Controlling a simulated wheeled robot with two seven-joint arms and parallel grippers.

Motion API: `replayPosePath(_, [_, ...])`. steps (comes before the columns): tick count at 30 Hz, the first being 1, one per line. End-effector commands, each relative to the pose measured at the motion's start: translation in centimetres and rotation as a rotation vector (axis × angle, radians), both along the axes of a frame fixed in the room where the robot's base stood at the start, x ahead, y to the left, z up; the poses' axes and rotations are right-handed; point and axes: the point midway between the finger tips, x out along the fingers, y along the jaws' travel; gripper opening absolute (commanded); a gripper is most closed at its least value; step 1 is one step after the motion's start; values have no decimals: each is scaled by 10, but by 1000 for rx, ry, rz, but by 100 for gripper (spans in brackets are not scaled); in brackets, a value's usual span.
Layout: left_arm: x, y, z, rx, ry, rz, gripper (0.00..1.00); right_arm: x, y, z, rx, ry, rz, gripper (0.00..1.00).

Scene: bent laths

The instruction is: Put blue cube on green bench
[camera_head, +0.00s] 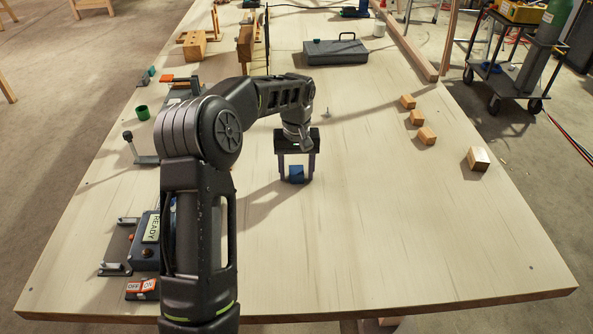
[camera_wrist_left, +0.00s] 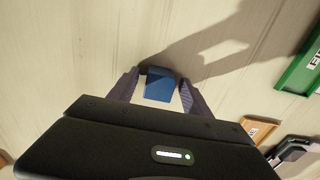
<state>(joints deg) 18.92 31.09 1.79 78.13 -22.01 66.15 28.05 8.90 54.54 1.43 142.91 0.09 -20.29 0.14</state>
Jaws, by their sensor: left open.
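The blue cube (camera_head: 297,174) sits on the wooden table near its middle. My left gripper (camera_head: 296,178) points down over it, open, with one finger on each side of the cube. In the left wrist view the blue cube (camera_wrist_left: 160,84) lies between the two open fingers (camera_wrist_left: 158,90), with small gaps at the sides. A green piece with a white lettered label (camera_wrist_left: 304,68) shows at the right edge of the left wrist view. It is cut off, and I cannot tell whether it is the green bench. No bench is plain in the head view, where my left arm hides part of the table. My right gripper is not in view.
Several wooden blocks (camera_head: 427,136) lie on the right side of the table. A grey toolbox (camera_head: 335,53) stands at the back. A green cup (camera_head: 142,112) and a box marked READY (camera_head: 147,240) are at the left. The table's front right is clear.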

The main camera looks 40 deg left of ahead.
Motion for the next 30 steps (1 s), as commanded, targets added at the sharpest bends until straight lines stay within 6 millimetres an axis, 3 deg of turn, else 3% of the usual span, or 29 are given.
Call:
replayPosePath(8, [1,0,12,1,-2,0,57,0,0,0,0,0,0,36])
replayPosePath(21, [1,0,97,0,-4,0,57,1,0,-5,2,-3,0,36])
replayPosePath(22, [0,0,108,1,-1,-1,57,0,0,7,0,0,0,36])
replayPosePath(30, [0,-1,124,-1,0,-1,57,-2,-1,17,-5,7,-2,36])
